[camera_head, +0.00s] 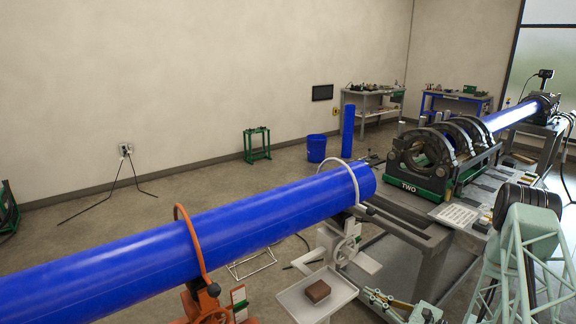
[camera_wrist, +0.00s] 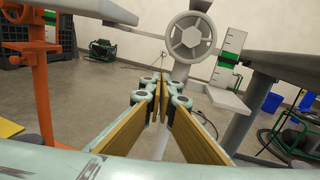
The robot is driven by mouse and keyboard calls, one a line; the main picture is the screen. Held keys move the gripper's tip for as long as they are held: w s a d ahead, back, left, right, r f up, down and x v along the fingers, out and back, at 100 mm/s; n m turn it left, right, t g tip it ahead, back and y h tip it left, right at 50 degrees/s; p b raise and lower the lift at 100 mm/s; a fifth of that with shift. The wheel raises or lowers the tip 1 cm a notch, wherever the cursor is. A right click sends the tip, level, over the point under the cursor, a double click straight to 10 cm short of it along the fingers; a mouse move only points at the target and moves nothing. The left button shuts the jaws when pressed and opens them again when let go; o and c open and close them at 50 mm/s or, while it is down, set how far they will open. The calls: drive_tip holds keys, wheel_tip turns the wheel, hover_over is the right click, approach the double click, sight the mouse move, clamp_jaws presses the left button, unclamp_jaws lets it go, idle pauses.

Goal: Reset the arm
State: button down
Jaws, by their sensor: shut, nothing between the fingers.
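My gripper (camera_wrist: 160,92) is in the middle of the wrist view, with its two yellow-padded fingers closed together and nothing between them. Its fingers point toward the grey stand with a handwheel (camera_wrist: 190,37). A gap of unclear size lies between the fingertips and that stand.
A long blue pipe (camera_head: 240,220) rests on an orange stand (camera_head: 205,300) and the handwheel stand (camera_head: 345,245). A grey tray (camera_head: 300,298) holds a brown block (camera_head: 317,291). The fusion machine (camera_head: 440,160) stands at right. Open floor lies beyond the pipe.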

drive_tip(key=s+a+r+n+g+y, duration=0.1)
drive_tip(key=s+a+r+n+g, duration=0.35)
drive_tip(key=r, duration=0.55)
drive_tip(key=s+a+r+n+g, duration=0.3)
drive_tip(key=a+r, duration=0.3)
drive_tip(key=r, duration=0.4)
drive_tip(key=s+a+r+n+g+y, duration=0.1)
drive_tip(key=s+a+r+n+g, duration=0.3)
drive_tip(key=r, duration=0.7)
drive_tip(key=s+a+r+n+g+h, duration=0.1)
drive_tip(key=s+a+r+n+h, duration=0.15)
drive_tip(key=s+r, duration=0.35)
drive_tip(key=s+a+r+n+g+h, duration=0.1)
drive_tip(key=s+a+r+n+h, duration=0.2)
drive_tip(key=s, duration=0.5)
drive_tip(key=s+d+r+n+t+h, duration=0.2)
drive_tip(key=s+d+r+h, duration=0.1)
drive_tip(key=s, duration=0.6)
drive_tip(key=s+d+r+n+t+h, duration=0.2)
drive_tip(key=s+d+r+n+h, duration=0.1)
drive_tip(key=s, duration=0.5)
drive_tip(key=s+d+r+n+t+h, duration=0.2)
drive_tip(key=s+d+r+n+h, duration=0.1)
drive_tip(key=s+d+r, duration=0.2)
drive_tip(key=shift+s+r+t+h, duration=0.35)
drive_tip(key=shift+s+r, duration=0.6)
drive_tip(key=shift+s, duration=1.35)
drive_tip(key=shift+s+d+r+n, duration=0.1)
drive_tip(key=shift+s+d+n, duration=0.05)
drive_tip(key=shift+d+n, duration=0.15)
